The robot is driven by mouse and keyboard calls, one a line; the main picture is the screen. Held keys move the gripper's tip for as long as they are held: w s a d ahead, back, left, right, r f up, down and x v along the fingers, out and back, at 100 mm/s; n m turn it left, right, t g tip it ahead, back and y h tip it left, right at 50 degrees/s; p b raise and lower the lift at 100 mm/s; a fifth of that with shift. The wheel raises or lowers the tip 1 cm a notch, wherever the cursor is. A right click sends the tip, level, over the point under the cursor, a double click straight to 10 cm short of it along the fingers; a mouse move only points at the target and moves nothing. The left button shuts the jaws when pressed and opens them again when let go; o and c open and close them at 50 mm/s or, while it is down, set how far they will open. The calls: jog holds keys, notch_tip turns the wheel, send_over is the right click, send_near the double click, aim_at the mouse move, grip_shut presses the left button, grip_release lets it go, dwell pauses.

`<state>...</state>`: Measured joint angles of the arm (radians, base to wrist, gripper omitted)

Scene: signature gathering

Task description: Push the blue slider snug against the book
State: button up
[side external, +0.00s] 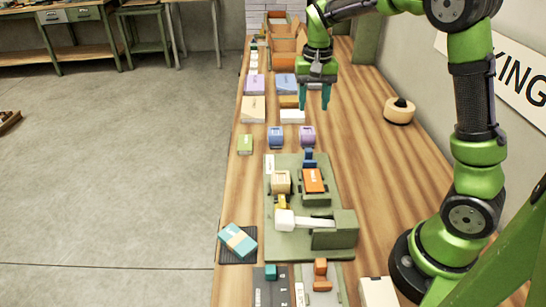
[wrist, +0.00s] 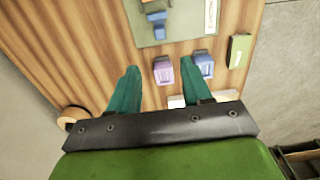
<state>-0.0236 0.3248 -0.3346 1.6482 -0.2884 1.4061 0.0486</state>
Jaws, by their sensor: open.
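The blue slider (side external: 309,158) is at the far right end of the green board (side external: 283,165), just beyond the orange book (side external: 314,180). Whether slider and book touch is too small to tell. In the wrist view the slider (wrist: 156,20) shows near the top edge, on the board (wrist: 180,28); the orange book is not clearly visible there. My gripper (side external: 314,98) hangs beyond the far end of the board, above the table, with its teal fingers apart and empty. In the wrist view my gripper (wrist: 160,68) is pointed toward the slider's side of the table.
A purple holder (side external: 307,136) and a blue holder (side external: 276,137) stand between my gripper and the board. A green box (side external: 245,144) is left of them. A white-tipped lever (side external: 312,223) crosses the near board. Table right of the board is clear.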

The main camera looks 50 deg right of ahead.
aim_at(309, 150)
notch_tip(309, 150, down, 15)
jog(key=shift+f, duration=0.1)
jog(key=shift+c, duration=0.2)
grip_shut()
dwell(0.3)
jog(key=shift+a, duration=0.1)
